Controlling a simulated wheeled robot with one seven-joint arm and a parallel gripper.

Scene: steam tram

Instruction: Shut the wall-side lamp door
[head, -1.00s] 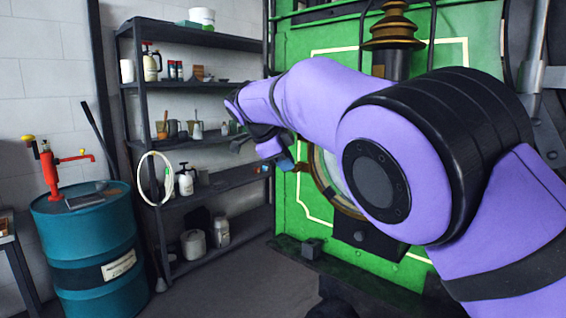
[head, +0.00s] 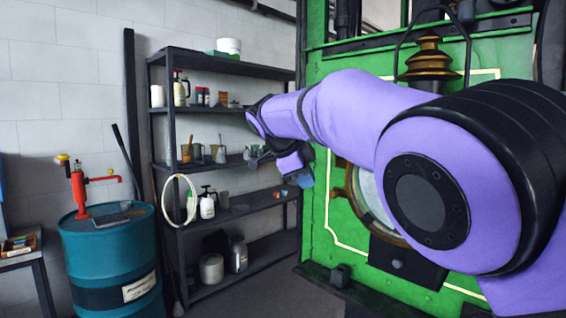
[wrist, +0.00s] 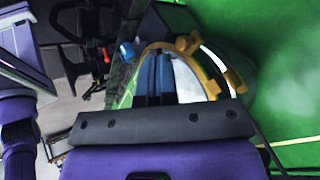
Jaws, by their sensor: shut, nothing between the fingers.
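The round lamp (head: 370,198) has a brass rim and pale glass and sits low on the green tram front in the head view. My arm covers its right part. In the wrist view its brass rim (wrist: 234,82), with knob-like lugs, curves to the right of my fingers, close to the green panel. My gripper (head: 300,180) is shut and empty, to the left of the lamp in the head view. Its blue fingers (wrist: 155,65) overlap the lamp's pale glass in the wrist view. I cannot tell whether they touch it, or how far the door stands open.
A dark metal shelf (head: 222,137) with bottles and tins stands against the wall, left of the tram. A teal drum (head: 108,262) with a red hand pump stands farther left. Some floor is clear between shelf and tram.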

